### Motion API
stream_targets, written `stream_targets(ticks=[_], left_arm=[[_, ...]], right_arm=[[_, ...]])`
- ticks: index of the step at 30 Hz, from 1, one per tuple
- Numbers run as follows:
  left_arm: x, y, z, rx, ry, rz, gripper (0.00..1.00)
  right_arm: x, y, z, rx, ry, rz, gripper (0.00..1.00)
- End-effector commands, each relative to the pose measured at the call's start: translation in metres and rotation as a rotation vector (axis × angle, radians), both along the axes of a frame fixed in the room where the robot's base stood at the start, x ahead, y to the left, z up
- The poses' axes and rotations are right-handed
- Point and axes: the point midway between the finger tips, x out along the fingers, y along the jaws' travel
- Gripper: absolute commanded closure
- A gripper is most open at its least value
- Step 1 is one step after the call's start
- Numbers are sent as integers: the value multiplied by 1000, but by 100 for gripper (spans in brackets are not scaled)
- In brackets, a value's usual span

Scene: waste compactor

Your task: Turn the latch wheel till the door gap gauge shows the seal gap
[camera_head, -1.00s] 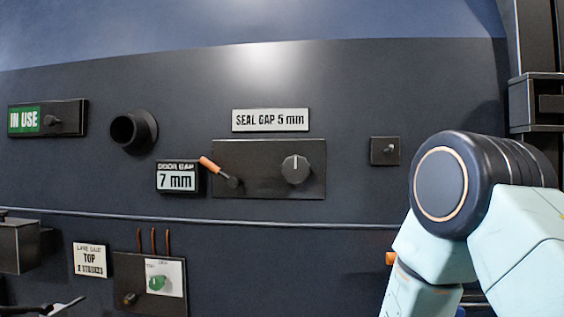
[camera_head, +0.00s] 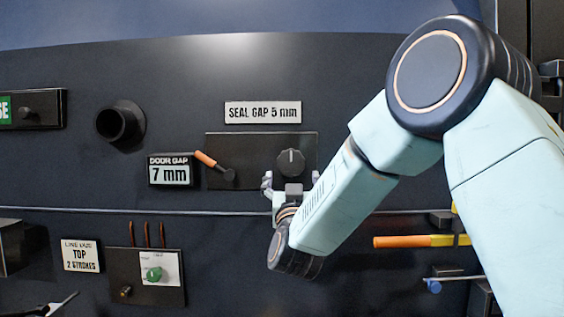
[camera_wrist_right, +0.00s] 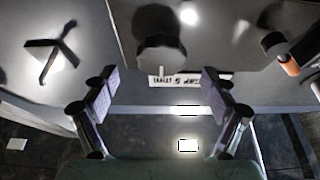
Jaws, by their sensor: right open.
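The latch wheel, which I take to be the round black knob (camera_head: 290,163) with a pale mark pointing up, sits on a dark plate (camera_head: 228,146). It also shows at the top of the right wrist view (camera_wrist_right: 160,30). The door gap gauge (camera_head: 170,170) reads 7 mm. A sign (camera_head: 263,113) above the plate reads SEAL GAP 5 mm. My right gripper (camera_head: 291,180) is open just below the knob, its fingers spread to either side. In the right wrist view the space between the fingers (camera_wrist_right: 158,85) is empty. My left gripper is not in view.
A lever with an orange handle (camera_head: 207,160) stands left of the knob on the same plate. A thin rail (camera_head: 130,211) runs below.

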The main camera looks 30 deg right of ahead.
Motion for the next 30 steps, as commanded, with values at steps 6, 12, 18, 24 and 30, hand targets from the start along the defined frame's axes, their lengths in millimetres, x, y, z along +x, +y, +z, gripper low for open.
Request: stream_targets(ticks=[6, 12, 18, 24, 30], left_arm=[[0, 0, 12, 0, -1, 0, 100], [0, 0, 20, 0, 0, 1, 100], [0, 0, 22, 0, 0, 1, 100], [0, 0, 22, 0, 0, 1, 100], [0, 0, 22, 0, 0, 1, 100]], right_arm=[[24, -21, 14, 1, -2, -4, 15], [44, -32, 23, 0, 0, -1, 15], [53, -34, 26, -1, 2, 1, 15], [55, -32, 26, -1, 1, 4, 15], [55, -31, 26, -1, 1, 4, 25]])
